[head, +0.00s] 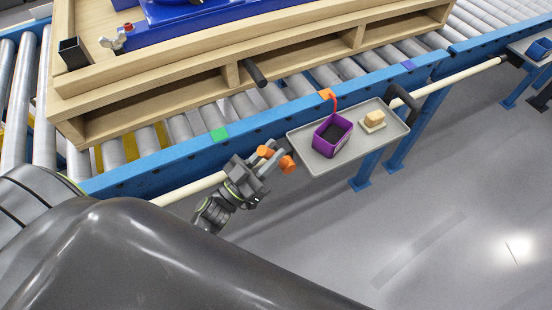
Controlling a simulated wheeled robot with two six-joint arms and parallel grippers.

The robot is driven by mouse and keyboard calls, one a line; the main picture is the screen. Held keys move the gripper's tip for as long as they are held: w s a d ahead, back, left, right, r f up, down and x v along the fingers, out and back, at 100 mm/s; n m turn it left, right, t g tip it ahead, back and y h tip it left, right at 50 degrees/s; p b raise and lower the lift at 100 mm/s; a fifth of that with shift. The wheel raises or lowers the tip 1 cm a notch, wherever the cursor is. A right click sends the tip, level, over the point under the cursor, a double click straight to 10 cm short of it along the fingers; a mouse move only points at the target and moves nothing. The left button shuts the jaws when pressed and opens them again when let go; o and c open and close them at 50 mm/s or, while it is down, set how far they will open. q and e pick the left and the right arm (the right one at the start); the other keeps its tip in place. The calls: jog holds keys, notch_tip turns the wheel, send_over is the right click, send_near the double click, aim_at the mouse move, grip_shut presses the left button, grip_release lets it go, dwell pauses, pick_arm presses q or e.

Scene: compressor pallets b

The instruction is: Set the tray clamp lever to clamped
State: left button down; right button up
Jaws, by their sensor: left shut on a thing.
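The grey tray (312,164) is fixed at the side of the blue conveyor rail. My left gripper (277,158), with orange fingertips, is at the tray's left end, just beyond its edge. It is shut on a small dark part between the fingertips, which looks like the tray clamp lever; the fingers hide most of it, so its position cannot be told. My right gripper is not in view.
A purple bin (333,136) and a tan block (374,118) on a small pale plate are on the tray. A wooden pallet (160,90) lies on the rollers above. Green (219,134) and orange (325,94) markers are on the blue rail. Open grey floor lies below right.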

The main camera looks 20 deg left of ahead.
pick_arm(q)
jog(key=shift+s+a+f+n+t+b, duration=0.4)
jog(key=shift+t+b, duration=0.4)
jog(key=shift+b, duration=0.6)
jog(key=c, duration=1.2)
grip_release()
